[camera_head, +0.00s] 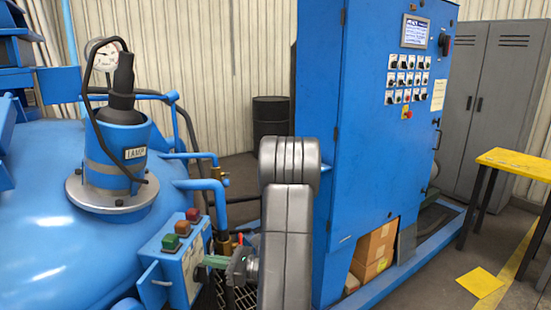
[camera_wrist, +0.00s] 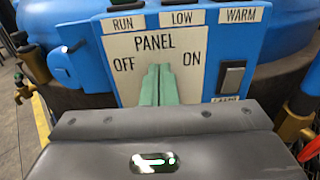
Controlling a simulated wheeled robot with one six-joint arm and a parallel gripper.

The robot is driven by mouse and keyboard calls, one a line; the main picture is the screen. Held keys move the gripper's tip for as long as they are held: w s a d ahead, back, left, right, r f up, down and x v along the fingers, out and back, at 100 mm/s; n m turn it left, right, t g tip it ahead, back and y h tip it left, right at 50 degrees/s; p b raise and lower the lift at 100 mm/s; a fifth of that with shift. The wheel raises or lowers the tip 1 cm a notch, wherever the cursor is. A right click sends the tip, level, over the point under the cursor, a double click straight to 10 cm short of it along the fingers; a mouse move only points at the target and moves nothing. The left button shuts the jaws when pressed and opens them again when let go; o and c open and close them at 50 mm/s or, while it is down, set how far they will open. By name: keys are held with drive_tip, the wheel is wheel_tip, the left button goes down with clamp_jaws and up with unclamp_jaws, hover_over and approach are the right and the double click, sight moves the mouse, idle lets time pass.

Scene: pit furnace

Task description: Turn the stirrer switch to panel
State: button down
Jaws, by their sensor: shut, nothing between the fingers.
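The blue control box (camera_head: 158,272) stands at the lower left in the head view, beside the blue vessel. In the wrist view, its white plate (camera_wrist: 118,44) reads PANEL at the top, OFF at left and ON at right. My gripper (camera_wrist: 158,68) is shut, its two green fingers together in front of the plate, just under the word PANEL. The head view shows my gripper (camera_head: 203,261) at the face of the box. The fingers cover the plate's middle, so the switch knob and its setting are hidden. I cannot tell whether the fingers touch it.
Green (camera_head: 171,242) and red (camera_head: 193,214) buttons top the box. A rocker switch (camera_wrist: 232,78) is right of the plate. Brass-fitted pipes (camera_head: 222,240) stand close behind the box. A tall blue cabinet (camera_head: 365,150) stands at right, a yellow table (camera_head: 515,163) farther right.

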drive_tip(key=d, duration=0.4)
drive_tip(key=s+d, duration=0.1)
drive_tip(key=d, duration=0.1)
drive_tip(key=shift+r, duration=0.2)
